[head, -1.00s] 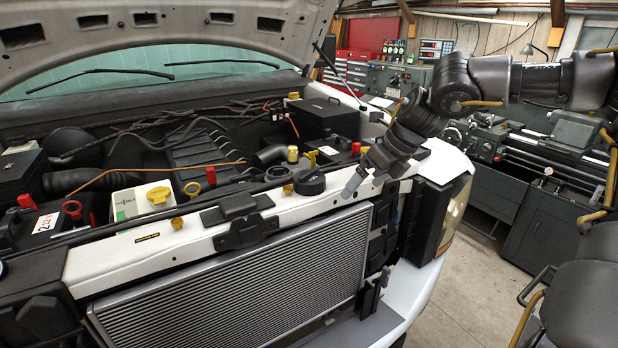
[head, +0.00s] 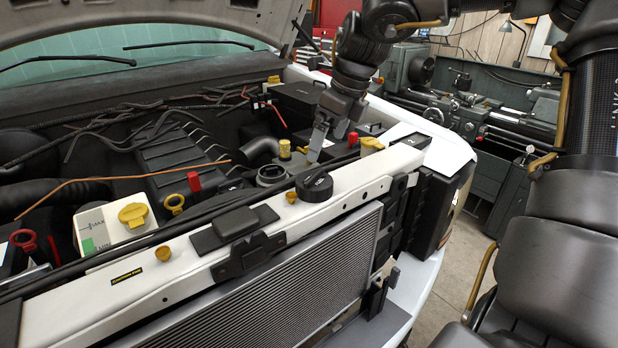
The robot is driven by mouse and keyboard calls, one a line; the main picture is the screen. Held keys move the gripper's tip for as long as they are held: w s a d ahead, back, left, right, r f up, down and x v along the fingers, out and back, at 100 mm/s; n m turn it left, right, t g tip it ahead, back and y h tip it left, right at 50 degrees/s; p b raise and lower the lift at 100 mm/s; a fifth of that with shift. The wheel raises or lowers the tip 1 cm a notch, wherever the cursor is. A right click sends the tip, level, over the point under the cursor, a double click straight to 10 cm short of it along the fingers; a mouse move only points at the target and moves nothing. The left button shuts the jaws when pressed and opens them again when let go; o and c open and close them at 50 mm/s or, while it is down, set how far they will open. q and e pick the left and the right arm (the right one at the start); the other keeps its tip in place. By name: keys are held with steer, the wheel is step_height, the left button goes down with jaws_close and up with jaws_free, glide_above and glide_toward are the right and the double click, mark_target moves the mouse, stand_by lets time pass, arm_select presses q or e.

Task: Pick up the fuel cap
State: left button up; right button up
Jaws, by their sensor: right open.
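A black round cap with a raised grip bar, which looks like the fuel cap (head: 314,184), rests on the white front crossmember (head: 205,258) of the pickup. My right gripper (head: 316,158) points down just behind the cap, above the engine bay near an open grey neck. It is open and holds nothing; its fingers overlap in this view. The fingertips appear apart from the cap. My left gripper is not in view.
A reservoir with a yellow cap (head: 132,215) stands at left in the engine bay. The raised hood (head: 150,20) hangs above. A radiator (head: 260,300) sits below the crossmember. Several small yellow and red caps are near the gripper. A lathe (head: 470,115) stands behind at right.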

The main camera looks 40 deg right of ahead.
mark_target(316, 175)
steer(key=shift+s+p+x, duration=0.1)
steer(key=shift+p+x, duration=0.1)
steer(key=shift+x, duration=0.4)
steer(key=shift+s+p+x, duration=0.15)
steer(key=shift+p+x, duration=0.05)
steer(key=shift+x, duration=0.45)
steer(key=shift+w+x, duration=0.2)
steer(key=shift+x, duration=1)
steer(key=shift+w+d+f, duration=0.1)
steer(key=shift+w+d, duration=0.05)
steer(key=shift+f+p, duration=0.1)
steer(key=shift+p, duration=0.35)
steer(key=p+x, duration=0.2)
steer(key=x, duration=0.2)
steer(key=shift+p, duration=0.4)
steer(key=shift+w+f, duration=0.2)
steer(key=shift+f, duration=0.25)
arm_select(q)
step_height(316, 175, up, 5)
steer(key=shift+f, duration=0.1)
arm_select(e)
steer(key=shift+s, duration=0.1)
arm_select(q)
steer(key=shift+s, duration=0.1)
